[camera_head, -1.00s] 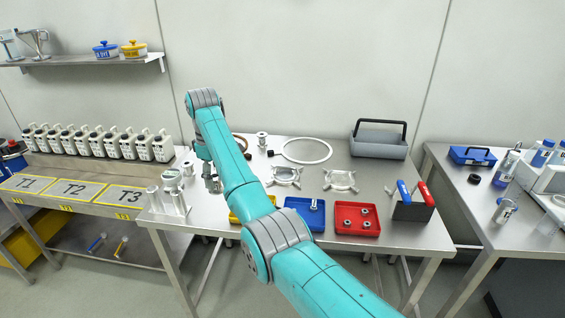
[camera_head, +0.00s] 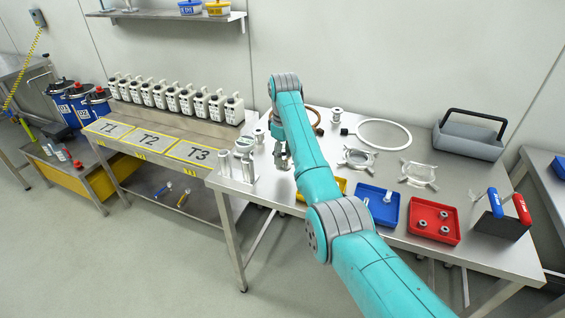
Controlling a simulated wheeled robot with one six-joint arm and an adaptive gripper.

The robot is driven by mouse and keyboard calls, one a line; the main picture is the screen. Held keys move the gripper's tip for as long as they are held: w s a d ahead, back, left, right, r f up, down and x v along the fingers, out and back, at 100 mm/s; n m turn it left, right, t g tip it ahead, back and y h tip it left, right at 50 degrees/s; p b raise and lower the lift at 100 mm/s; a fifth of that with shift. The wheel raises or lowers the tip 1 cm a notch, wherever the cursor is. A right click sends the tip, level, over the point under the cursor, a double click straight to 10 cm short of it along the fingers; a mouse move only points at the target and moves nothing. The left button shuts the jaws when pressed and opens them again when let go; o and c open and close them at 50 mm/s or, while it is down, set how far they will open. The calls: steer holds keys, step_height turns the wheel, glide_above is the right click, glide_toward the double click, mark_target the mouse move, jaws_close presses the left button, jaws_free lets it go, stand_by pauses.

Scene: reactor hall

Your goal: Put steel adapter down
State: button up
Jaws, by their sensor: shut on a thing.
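My gripper (camera_head: 282,163) points down at the left part of the steel table (camera_head: 270,205), just right of a metal stand with cylinders. It is shut on the steel adapter, which is small and grey and cannot be told apart from the fingers at this size. I cannot tell whether the adapter touches the table top. My teal arm crosses the table and hides part of it.
The stand (camera_head: 243,170) is close left of my gripper. Steel spool-shaped parts (camera_head: 336,117) stand behind. The T1-T3 bench (camera_head: 150,148) is left, with several white bottles.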

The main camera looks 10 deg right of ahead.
mark_target(284, 156)
steer(key=shift+f, duration=1.7)
steer(key=shift+f, duration=0.1)
steer(key=o, duration=1.3)
